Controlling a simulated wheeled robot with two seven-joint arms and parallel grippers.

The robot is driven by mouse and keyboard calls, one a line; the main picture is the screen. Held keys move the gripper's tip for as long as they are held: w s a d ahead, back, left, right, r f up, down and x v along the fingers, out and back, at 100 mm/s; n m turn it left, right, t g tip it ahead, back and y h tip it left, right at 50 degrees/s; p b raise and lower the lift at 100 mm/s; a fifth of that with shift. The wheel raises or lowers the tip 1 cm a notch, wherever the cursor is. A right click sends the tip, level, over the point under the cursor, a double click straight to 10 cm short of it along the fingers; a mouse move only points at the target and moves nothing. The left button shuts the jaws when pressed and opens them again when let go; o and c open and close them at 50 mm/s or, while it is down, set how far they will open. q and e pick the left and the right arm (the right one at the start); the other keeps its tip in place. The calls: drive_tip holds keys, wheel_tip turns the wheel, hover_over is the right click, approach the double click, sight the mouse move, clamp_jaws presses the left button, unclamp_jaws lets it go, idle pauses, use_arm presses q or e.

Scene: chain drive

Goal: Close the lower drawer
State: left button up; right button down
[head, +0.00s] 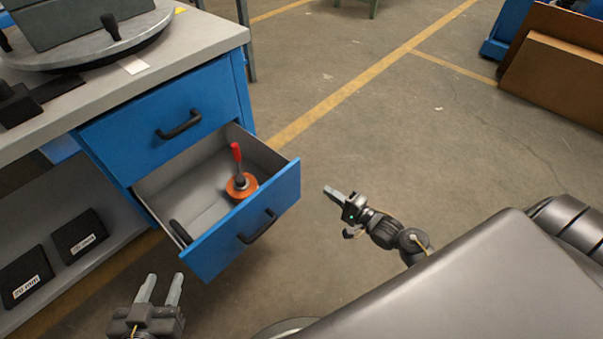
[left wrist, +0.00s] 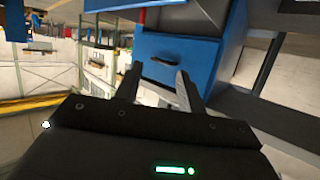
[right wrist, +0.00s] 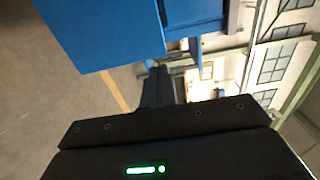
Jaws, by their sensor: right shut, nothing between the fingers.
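The lower drawer (head: 220,246) is blue with a black handle (head: 258,227) and stands pulled out of the bench. Inside it are an orange round part with a red upright handle (head: 240,184) and a dark item at the near end. My left gripper (head: 159,289) is open and empty, in front of and left of the drawer front, apart from it. In the left wrist view a blue drawer front with a handle (left wrist: 190,68) shows beyond its fingers (left wrist: 157,82). My right gripper (head: 332,192) is shut and empty, right of the drawer front, apart from it. A blue panel (right wrist: 110,30) fills the upper left of the right wrist view.
The upper drawer (head: 165,115) is shut, under the grey benchtop (head: 215,35) with a round turntable on it. Dark labelled boxes (head: 78,232) lie on the low shelf at left. The floor right of the bench is clear; brown boards (head: 555,75) stand far right.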

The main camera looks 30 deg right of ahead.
drive_tip(key=b, duration=0.3)
approach(294, 167)
drive_tip(key=x, duration=0.5)
drive_tip(key=shift+a, duration=0.15)
use_arm(q)
drive_tip(key=d+r+m+t+h, duration=0.1)
drive_tip(key=d+r+t+h, duration=0.1)
drive_tip(key=r, duration=0.3)
drive_tip(key=s+d+r+m+t+h, duration=0.1)
drive_tip(key=d+r+t+h, duration=0.2)
drive_tip(key=r+h, duration=0.1)
drive_tip(key=shift+r+t, duration=0.3)
drive_tip(key=shift+r, duration=0.2)
use_arm(e)
drive_tip(key=shift+x, duration=0.85)
drive_tip(key=shift+w, duration=0.1)
